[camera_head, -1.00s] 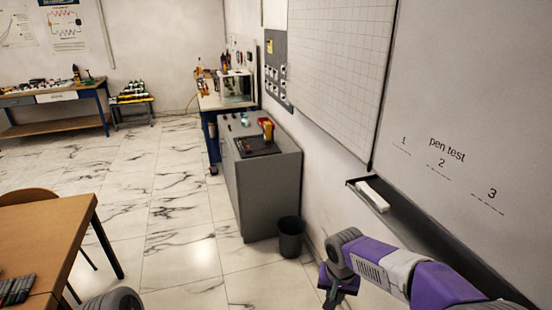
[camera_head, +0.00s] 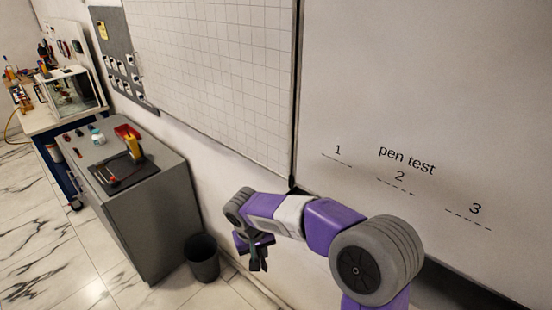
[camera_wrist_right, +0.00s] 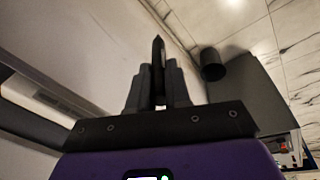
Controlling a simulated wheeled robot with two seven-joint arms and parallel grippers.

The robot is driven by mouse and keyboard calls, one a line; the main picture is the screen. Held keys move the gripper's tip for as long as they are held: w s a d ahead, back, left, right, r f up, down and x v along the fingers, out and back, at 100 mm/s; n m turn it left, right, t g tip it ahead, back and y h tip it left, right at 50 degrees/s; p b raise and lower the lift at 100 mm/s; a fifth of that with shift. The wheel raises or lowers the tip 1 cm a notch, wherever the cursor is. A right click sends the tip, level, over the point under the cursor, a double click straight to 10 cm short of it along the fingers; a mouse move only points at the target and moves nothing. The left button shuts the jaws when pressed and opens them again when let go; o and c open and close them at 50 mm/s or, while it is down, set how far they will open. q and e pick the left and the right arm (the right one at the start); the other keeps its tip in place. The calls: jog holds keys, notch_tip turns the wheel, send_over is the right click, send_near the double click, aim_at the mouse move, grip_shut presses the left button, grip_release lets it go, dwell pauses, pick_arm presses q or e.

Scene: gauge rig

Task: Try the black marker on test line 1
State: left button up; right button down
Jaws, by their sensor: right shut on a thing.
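Test line 1 (camera_head: 337,160) is a short dashed line under the numeral 1 on the whiteboard (camera_head: 420,80), at the left end of the "pen test" row. No ink stroke shows on it. My right gripper (camera_head: 258,262) is left of and below the line, apart from the board. In the right wrist view its fingers (camera_wrist_right: 158,85) are shut on a thin, dark, pointed thing, the black marker (camera_wrist_right: 158,48), whose tip stands out beyond the fingertips. The marker's rear part is hidden by the fingers. My left gripper is out of view.
A grey cabinet (camera_head: 140,215) with small items on top stands to the left. A dark bin (camera_head: 202,258) is on the floor beside it. A gridded board (camera_head: 225,70) hangs left of the whiteboard. My right arm hides much of the ledge (camera_head: 450,290) below the whiteboard.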

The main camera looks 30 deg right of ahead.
jog(key=d+r+n+t+h+p, duration=0.3)
jog(key=r+n+h, duration=0.15)
jog(key=r, duration=0.75)
jog(key=d+r+n+t+h+p, duration=0.25)
jog(key=r+h, duration=0.35)
jog(key=r, duration=0.7)
jog(key=shift+t, duration=0.25)
jog(key=w+d, duration=0.1)
jog(key=w+d+p, duration=0.1)
jog(key=d, duration=0.1)
jog(key=w+d+p, duration=0.1)
jog(key=d, duration=0.1)
jog(key=shift+f, duration=0.15)
jog(key=shift+w+d, duration=0.4)
jog(key=shift+d, duration=0.4)
